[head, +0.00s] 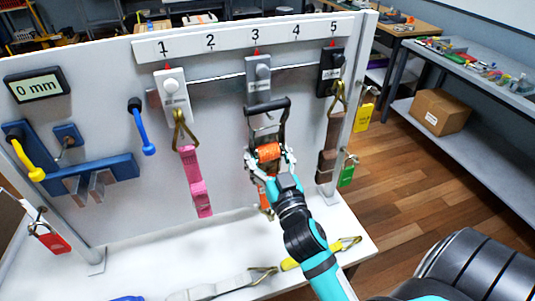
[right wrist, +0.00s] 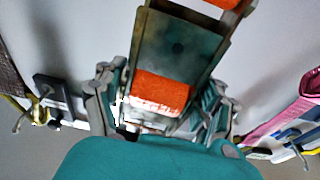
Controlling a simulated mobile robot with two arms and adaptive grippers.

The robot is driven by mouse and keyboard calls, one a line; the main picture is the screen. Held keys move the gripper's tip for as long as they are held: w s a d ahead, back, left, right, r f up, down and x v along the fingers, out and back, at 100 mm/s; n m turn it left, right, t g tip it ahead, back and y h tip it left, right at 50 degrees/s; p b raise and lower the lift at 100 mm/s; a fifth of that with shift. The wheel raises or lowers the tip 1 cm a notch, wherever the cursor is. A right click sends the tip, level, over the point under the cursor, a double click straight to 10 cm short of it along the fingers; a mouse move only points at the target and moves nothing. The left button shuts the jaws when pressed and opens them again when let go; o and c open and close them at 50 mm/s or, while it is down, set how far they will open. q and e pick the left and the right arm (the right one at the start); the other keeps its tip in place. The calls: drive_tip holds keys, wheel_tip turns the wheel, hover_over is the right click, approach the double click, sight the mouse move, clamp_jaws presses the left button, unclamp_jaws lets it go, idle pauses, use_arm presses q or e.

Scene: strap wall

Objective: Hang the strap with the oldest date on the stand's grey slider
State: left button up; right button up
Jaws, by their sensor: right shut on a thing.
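The stand's grey slider (head: 258,75) sits under number 3 on the rail of the white panel. My right gripper (head: 268,158) is shut on an orange strap (head: 268,152) at its metal ratchet, which has a black handle. The orange strap also shows between the fingers in the right wrist view (right wrist: 162,88). A pink strap (head: 195,180) hangs from the white slider (head: 172,98), and a brown strap (head: 329,140) from the black slider (head: 330,72). No date is legible. My left gripper is out of view.
A grey strap (head: 225,287) and a yellow strap (head: 320,255) lie on the white ledge (head: 130,255). Blue and yellow hooks and a display reading 0 mm (head: 37,86) are at left.

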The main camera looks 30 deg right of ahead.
drive_tip(key=o, duration=1.7)
drive_tip(key=shift+s+r, duration=0.1)
drive_tip(key=shift+r, duration=0.05)
drive_tip(key=shift+o, duration=0.5)
drive_tip(key=shift+f, duration=0.3)
drive_tip(key=shift+r, duration=0.1)
wheel_tip(320, 180, up, 10)
drive_tip(key=shift+r, duration=0.15)
